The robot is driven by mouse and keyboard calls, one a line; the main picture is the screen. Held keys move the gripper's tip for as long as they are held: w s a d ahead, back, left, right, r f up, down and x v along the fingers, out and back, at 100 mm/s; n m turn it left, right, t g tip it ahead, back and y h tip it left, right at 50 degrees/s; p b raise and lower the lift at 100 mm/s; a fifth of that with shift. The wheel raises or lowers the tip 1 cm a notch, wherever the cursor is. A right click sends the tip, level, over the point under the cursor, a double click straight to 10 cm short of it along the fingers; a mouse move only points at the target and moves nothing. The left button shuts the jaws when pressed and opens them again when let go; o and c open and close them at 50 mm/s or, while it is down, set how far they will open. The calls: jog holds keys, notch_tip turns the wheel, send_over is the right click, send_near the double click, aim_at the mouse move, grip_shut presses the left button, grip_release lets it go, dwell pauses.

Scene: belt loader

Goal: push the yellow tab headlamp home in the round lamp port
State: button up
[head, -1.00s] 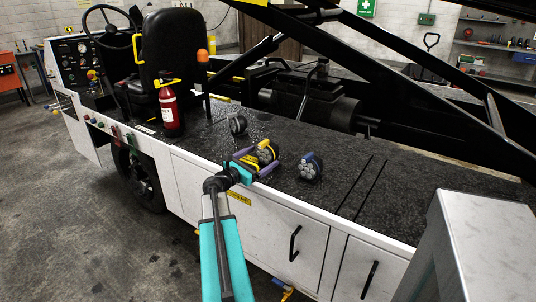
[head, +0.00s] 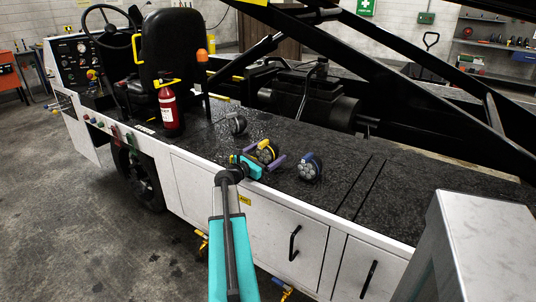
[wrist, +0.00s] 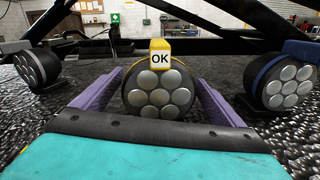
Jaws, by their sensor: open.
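The yellow tab headlamp (head: 267,150) sits on the dark textured deck, a round black lamp with several pale lenses. In the wrist view the headlamp (wrist: 158,90) faces me, its yellow tab on top marked "OK". My gripper (head: 264,157) is open. In the wrist view its purple fingers (wrist: 158,98) lie on either side of the headlamp, with a gap showing at the right finger; contact at the left is unclear. I cannot make out the round lamp port in either view.
A blue-tab headlamp (head: 310,166) stands to the right and a grey-tab one (head: 237,124) to the left, behind. A red extinguisher (head: 169,108) and the seat (head: 172,60) are further left. The deck (head: 400,190) is clear at right, below the dark boom.

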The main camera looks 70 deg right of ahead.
aim_at(268, 145)
jog(key=c, duration=1.4)
jog(key=shift+r, duration=0.15)
jog(key=shift+r, duration=1.65)
jog(key=w+d, duration=0.1)
jog(key=w, duration=0.4)
jog(key=w+d, duration=0.2)
jog(key=w, duration=0.4)
jog(key=w+d+b, duration=0.1)
jog(key=w, duration=0.4)
jog(key=shift+w+d, duration=0.25)
jog(key=shift+w, duration=0.5)
